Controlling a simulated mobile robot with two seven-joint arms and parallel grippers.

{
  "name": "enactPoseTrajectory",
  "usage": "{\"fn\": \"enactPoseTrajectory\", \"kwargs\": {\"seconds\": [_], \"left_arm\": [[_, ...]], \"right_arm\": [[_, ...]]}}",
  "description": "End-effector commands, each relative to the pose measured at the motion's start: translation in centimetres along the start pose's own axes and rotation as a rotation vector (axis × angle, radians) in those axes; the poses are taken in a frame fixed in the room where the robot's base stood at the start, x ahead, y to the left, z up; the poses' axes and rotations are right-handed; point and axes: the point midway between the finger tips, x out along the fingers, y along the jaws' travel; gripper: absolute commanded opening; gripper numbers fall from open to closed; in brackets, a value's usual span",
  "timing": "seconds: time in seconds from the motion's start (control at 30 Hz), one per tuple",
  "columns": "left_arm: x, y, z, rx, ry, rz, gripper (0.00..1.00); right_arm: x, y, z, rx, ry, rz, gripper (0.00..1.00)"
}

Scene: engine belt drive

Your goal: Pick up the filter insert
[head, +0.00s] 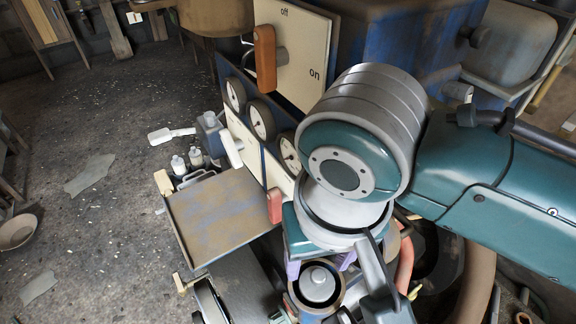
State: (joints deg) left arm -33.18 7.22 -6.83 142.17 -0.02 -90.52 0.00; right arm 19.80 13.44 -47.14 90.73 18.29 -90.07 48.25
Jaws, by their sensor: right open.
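My right arm comes in from the right, and its wrist hides much of the machine behind it. My right gripper (320,266) points down with its purple fingertips apart, one on each side. Just below and between them is a light grey round piece with a knob on top, which looks like the filter insert (318,284). It sits inside a brown round housing (301,303). The fingers look open and empty; I cannot tell whether they touch the insert. My left gripper is not in view.
A brown flat tray (222,212) juts out left of the housing, with a red handle (274,205) at its edge. A cream panel (300,50) with an off/on lever (265,58) and several gauges stands behind. The left floor is mostly open.

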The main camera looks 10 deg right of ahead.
Motion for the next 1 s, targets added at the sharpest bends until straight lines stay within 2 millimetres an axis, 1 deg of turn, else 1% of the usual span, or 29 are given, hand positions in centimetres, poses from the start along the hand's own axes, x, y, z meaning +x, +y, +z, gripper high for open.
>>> {"fn": "enactPoseTrajectory", "kwargs": {"seconds": [0.2, 0.3, 0.4, 0.6, 1.0], "left_arm": [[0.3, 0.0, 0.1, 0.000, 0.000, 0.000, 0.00], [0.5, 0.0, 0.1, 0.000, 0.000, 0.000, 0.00], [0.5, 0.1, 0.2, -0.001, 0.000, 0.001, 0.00], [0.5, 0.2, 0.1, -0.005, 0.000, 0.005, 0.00], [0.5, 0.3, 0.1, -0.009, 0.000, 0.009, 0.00]], "right_arm": [[3.4, 0.8, -0.1, 0.001, -0.003, 0.003, 0.61], [4.5, 0.7, -0.1, 0.000, -0.002, 0.002, 0.61], [4.8, 0.7, -0.1, -0.001, 0.000, 0.001, 0.61], [4.8, 0.7, -0.1, -0.001, 0.001, 0.000, 0.60], [4.8, 0.7, -0.1, -0.001, 0.000, 0.000, 0.15]]}}
